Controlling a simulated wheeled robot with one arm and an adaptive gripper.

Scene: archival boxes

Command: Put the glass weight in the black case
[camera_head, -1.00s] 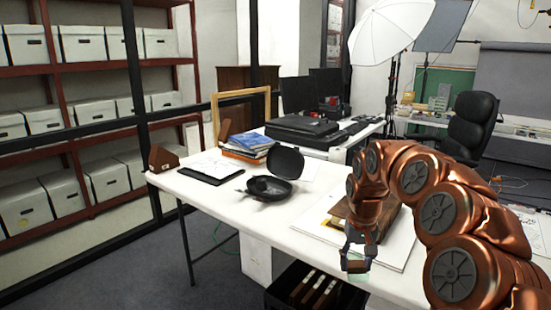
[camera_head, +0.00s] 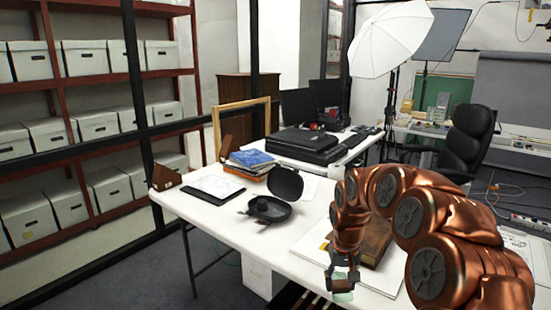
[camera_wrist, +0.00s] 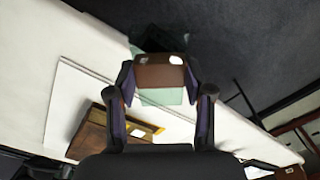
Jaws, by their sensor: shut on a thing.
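The black case (camera_head: 269,210) stands open on the white table in the head view, its round lid (camera_head: 286,183) raised at the back. Its inside looks dark and empty. My gripper (camera_head: 343,284) is to the right of the case and nearer to me, by the table's front edge. It is shut on the glass weight (camera_head: 343,297), a pale green, see-through piece under the fingertips. In the wrist view, my gripper (camera_wrist: 160,78) has both fingers against the held piece, and pale green glass (camera_wrist: 161,97) shows between them. A brown patch there partly hides its shape.
A brown book (camera_head: 375,243) lies on white sheets right beside my arm. Table space between gripper and case is mostly clear.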

